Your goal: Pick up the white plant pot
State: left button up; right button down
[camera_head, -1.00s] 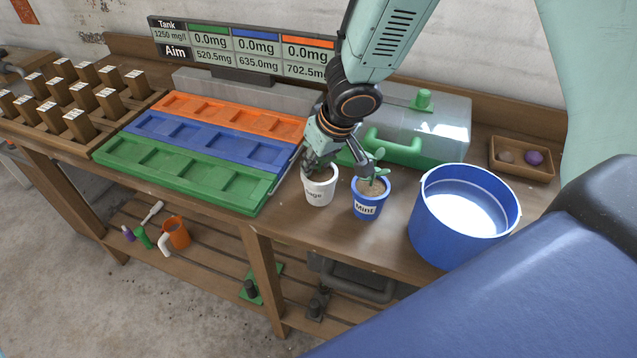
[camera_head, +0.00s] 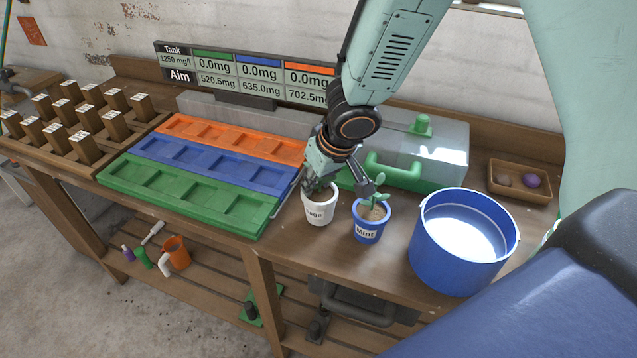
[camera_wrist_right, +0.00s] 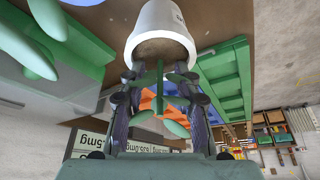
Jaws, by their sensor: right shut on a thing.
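The white plant pot (camera_head: 319,209), with a dark label partly reading "age", is on the wooden bench in the head view, just right of the green tray. My right gripper (camera_head: 320,184) comes down from above and is shut on it at the rim. In the right wrist view, the fingers (camera_wrist_right: 158,84) reach the rim of the pot (camera_wrist_right: 160,22), with the green plant (camera_wrist_right: 160,85) between them. I cannot tell whether the pot's base is clear of the bench. My left gripper is in neither view.
A blue pot (camera_head: 369,228) labelled "Mint" stands close on the right, nearly under my wrist. A large blue bucket (camera_head: 428,262) stands further right. A green-handled case (camera_head: 440,150) is behind. Green, blue and orange trays (camera_head: 190,190) lie left.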

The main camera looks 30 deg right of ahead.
notch_tip(320, 180, up, 8)
jog(key=p, duration=0.6)
jog(key=shift+s+f, duration=0.15)
jog(key=shift+f, duration=0.05)
jog(key=shift+w+r+p, duration=0.2)
jog(key=shift+r+p, duration=0.35)
jog(key=shift+p, duration=0.3)
